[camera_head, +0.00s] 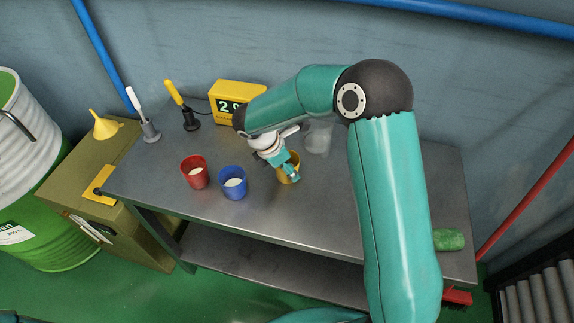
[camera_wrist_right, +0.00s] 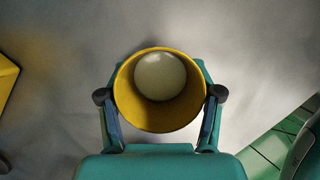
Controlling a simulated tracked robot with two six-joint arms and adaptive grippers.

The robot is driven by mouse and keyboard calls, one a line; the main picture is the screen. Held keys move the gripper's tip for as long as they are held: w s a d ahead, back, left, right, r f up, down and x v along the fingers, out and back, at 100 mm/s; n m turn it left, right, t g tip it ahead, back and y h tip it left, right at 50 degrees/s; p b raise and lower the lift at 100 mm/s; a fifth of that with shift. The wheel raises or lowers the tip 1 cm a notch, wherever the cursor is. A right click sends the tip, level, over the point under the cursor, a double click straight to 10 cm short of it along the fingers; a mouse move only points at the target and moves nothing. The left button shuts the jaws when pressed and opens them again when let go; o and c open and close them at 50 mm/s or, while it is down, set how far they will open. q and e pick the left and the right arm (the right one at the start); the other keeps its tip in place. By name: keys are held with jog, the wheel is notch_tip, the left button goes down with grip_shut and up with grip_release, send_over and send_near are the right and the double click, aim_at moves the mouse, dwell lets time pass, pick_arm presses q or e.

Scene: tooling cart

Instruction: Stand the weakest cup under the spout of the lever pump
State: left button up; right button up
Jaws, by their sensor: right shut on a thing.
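A yellow cup (camera_head: 293,166) stands at the middle of the grey metal table, partly hidden by my right gripper (camera_head: 287,168). The right wrist view shows the yellow cup (camera_wrist_right: 160,118) from above, with a pale round content inside. My right gripper (camera_wrist_right: 160,100) is shut on its sides. A red cup (camera_head: 194,177) and a blue cup (camera_head: 233,188) stand to its left, each with pale content. A translucent vessel (camera_head: 318,138) stands behind, partly hidden by my arm. I cannot clearly make out a lever pump or its spout. My left gripper is not in view.
A yellow display (camera_head: 237,97), its digits partly covered, stands at the back. A white-handled tool (camera_head: 149,128) and a yellow-handled tool (camera_head: 183,105) stand back left. A green object (camera_head: 448,240) lies at the right. The table (camera_head: 270,220) is clear in front of the cups.

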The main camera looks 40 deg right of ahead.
jog(key=o, duration=1.2)
